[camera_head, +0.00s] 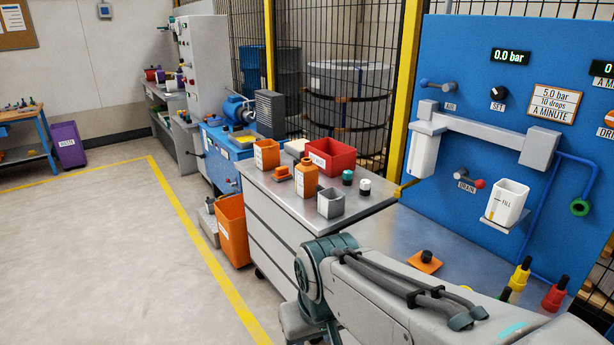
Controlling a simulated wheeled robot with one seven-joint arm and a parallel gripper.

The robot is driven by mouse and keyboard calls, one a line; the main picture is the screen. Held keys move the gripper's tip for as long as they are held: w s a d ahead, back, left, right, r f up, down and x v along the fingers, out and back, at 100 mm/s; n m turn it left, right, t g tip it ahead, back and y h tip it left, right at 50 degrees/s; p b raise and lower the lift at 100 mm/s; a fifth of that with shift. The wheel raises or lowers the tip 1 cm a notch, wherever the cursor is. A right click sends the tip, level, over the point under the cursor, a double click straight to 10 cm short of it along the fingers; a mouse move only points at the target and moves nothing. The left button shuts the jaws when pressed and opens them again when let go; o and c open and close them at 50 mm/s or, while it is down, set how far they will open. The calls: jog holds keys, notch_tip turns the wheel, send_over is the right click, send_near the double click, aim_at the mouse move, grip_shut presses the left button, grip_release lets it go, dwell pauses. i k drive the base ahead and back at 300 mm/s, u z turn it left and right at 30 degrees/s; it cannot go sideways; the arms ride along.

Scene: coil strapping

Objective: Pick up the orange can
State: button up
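Two orange labelled containers stand upright on the metal top of the grey drawer cabinet (285,208). One is a squarish orange can (266,155) with a white label near the back left corner. The other is an orange bottle-shaped can (306,179) with a narrower neck, nearer the middle. The labels are too small to read, so I cannot tell which one the task means. My arm fills the lower right foreground, in front of the cabinet. My gripper is not in view.
A blue panel (470,80) rises at right. The floor at left is clear.

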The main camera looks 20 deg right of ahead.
aim_at(306, 174)
jog(key=z, duration=0.45)
jog(key=i, duration=1)
jog(key=k, duration=0.65)
jog(key=u, duration=0.65)
jog(key=i, duration=0.8)
jog(key=u, duration=0.4)
jog(key=i, duration=1.25)
jog(key=z, duration=0.6)
